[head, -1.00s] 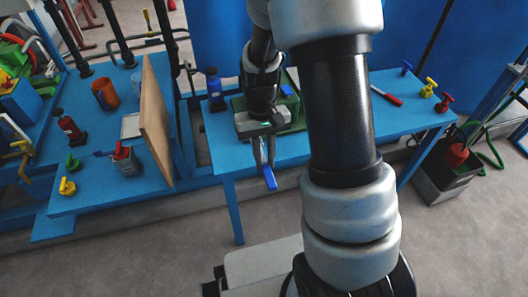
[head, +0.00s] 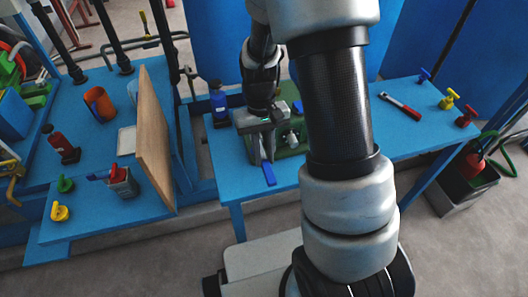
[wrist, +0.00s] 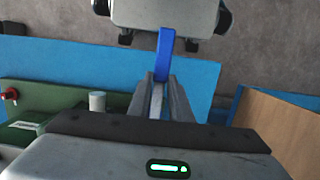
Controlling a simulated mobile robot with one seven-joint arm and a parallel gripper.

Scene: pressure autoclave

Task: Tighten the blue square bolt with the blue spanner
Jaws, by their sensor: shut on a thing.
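My gripper (head: 262,157) is shut on the blue spanner (head: 269,174), which points down and toward me over the front edge of the blue table (head: 330,153). In the wrist view the spanner (wrist: 165,52) sticks out from between the two fingers (wrist: 163,98). A green device (head: 290,148) stands on the table right beside my gripper and is partly hidden by my arm. A small blue piece (head: 297,107) shows on it. I cannot tell whether this is the blue square bolt.
A red-handled tool (head: 401,106) and blue, yellow and red knobs (head: 449,98) are on the table's right. A blue bottle (head: 218,103) stands left of my gripper. An upright wooden board (head: 155,140) rises on the left bench.

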